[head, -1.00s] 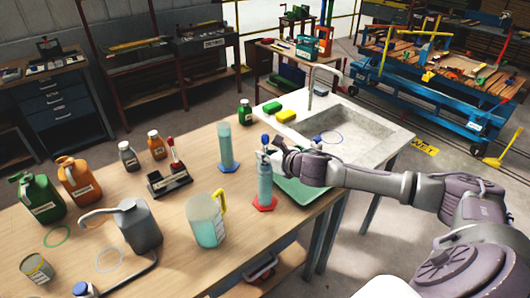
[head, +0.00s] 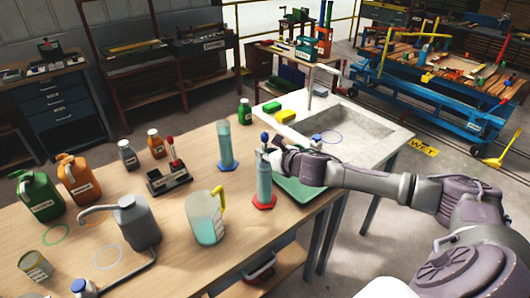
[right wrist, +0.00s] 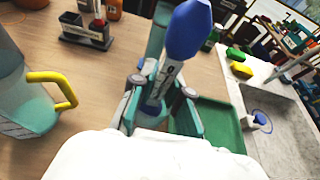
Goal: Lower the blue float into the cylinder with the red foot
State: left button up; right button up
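The blue float (head: 264,137) has a blue bulb on top and a pale, labelled stem; in the right wrist view it (right wrist: 187,32) stands out above my fingers. My right gripper (head: 270,153) is shut on its stem, which shows between the two teal-padded fingers (right wrist: 160,104). The cylinder with the red foot (head: 264,187) stands upright on the table directly below the gripper. The fingers hide its mouth, so I cannot tell how far the stem is inside. My left gripper is not in view.
The cylinder with the blue foot (head: 225,146) stands behind and left. A beaker with a yellow handle (head: 205,220) stands in front and left. A green tray (head: 300,193) and the sink (head: 350,135) lie to the right. Bottles and cans occupy the table's left side.

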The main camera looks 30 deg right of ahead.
aim_at(268, 163)
jog(key=shift+o, duration=1.2)
jog(key=f, duration=0.1)
jog(key=s+f, duration=0.1)
jog(key=shift+a+f+g, duration=0.15)
jog(key=shift+f+g, duration=0.15)
jog(key=shift+f, duration=0.1)
jog(key=shift+w, duration=0.15)
jog(key=r+v, duration=0.2)
jog(key=v, duration=1)
jog(key=shift+w, duration=0.35)
